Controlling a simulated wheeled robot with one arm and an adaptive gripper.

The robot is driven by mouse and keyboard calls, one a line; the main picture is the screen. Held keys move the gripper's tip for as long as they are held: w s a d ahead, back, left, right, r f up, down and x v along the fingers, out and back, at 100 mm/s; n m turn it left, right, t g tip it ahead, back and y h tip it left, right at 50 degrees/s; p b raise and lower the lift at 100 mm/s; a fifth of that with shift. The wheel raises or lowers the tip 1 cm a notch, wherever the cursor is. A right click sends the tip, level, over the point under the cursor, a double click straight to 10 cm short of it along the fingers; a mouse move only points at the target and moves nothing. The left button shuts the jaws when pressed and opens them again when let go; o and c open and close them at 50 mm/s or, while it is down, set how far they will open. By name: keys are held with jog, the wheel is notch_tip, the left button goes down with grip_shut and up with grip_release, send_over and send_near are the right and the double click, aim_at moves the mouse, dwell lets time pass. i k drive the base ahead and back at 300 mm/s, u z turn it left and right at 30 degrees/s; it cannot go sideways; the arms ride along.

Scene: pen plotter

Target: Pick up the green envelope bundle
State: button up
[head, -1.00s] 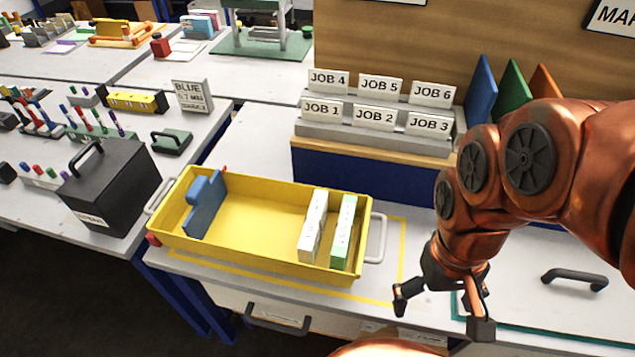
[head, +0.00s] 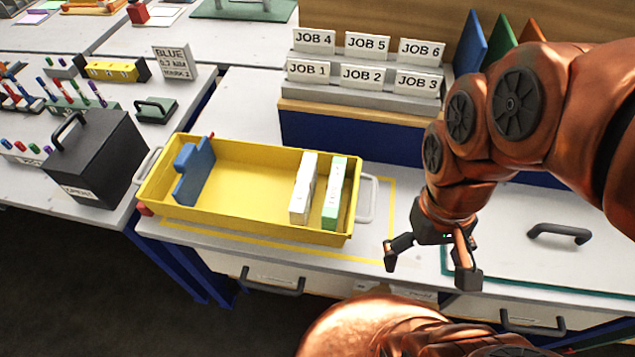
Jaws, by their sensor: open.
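The green envelope bundle (head: 335,193) stands on edge inside the yellow tray (head: 235,229), near its right end. A white bundle (head: 302,189) stands just left of it, with a narrow gap between them. My gripper (head: 428,272) is open and empty, pointing down. It is to the right of the tray, beyond the tray's right handle, and apart from both bundles. The bundle's lower part is partly hidden by the tray's front wall.
A blue divider (head: 195,170) stands at the tray's left end. The job card rack (head: 363,110) is behind the tray. A black box (head: 97,160) is on the left bench. A black handle (head: 559,233) lies on the right. Drawer handles (head: 272,283) stick out in front.

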aim_at(331, 214)
jog(key=z, duration=0.9)
jog(key=k, duration=1.5)
jog(key=u, duration=1.15)
jog(key=i, duration=1)
